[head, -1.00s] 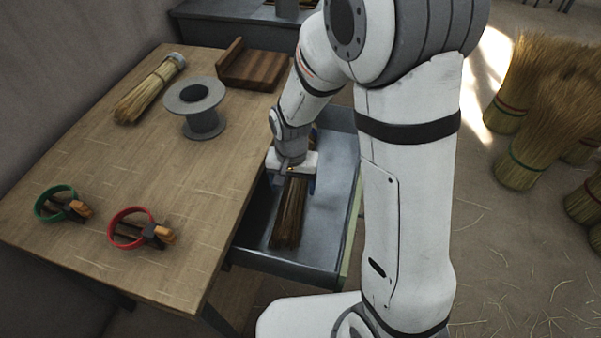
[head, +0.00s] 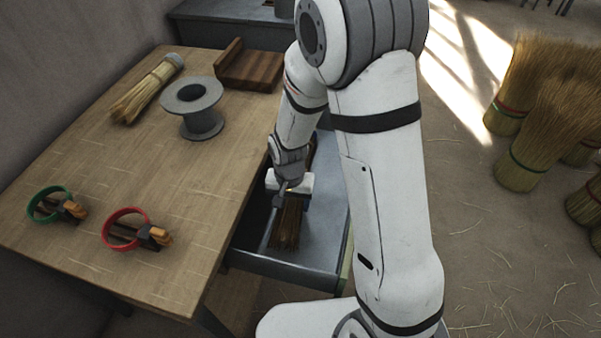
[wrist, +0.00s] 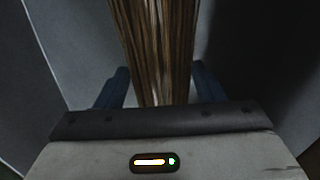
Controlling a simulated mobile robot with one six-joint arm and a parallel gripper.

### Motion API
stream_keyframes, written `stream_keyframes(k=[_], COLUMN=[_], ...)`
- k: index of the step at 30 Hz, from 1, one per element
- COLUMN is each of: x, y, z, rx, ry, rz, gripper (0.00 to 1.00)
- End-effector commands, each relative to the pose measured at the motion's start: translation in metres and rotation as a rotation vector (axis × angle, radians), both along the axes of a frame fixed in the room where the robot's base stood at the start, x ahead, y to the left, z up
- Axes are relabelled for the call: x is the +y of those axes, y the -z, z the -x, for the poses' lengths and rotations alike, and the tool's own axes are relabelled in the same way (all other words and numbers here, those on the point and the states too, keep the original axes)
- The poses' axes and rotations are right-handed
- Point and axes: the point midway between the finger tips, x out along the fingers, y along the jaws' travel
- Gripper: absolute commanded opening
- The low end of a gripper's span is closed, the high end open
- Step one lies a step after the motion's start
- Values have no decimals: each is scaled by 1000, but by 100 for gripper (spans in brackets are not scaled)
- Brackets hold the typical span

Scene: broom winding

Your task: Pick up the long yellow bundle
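A long bundle of pale yellow straw (head: 146,91) lies on the table at the far left, its bound end pointing away. A darker brown bundle (head: 287,222) lies in the open grey drawer beside the table, and also shows in the wrist view (wrist: 157,45). My gripper (head: 290,195) is down in the drawer over the far part of the brown bundle. In the wrist view its blue fingers (wrist: 160,85) stand open on either side of this bundle, with a gap at each side. The far end of the brown bundle is partly hidden by my gripper.
The wooden table (head: 185,225) carries a grey spool (head: 203,128), a wooden tray (head: 252,72), a green ring tool (head: 50,203) and a red ring tool (head: 125,228). The drawer's walls (head: 285,268) surround my gripper. Several straw brooms (head: 522,150) stand on the floor at right.

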Motion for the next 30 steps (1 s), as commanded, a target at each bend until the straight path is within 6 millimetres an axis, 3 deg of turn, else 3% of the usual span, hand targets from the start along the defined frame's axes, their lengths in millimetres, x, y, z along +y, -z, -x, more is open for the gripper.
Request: stream_keyframes(k=[13,20,23,30], x=[0,1,1,1], y=[0,-2,-12,-60], z=[0,0,-1,-1], rx=[0,-1,-3,-6], ry=[-1,-1,-2,-2], rz=[0,0,-1,-2], gripper=[26,25,25,25])
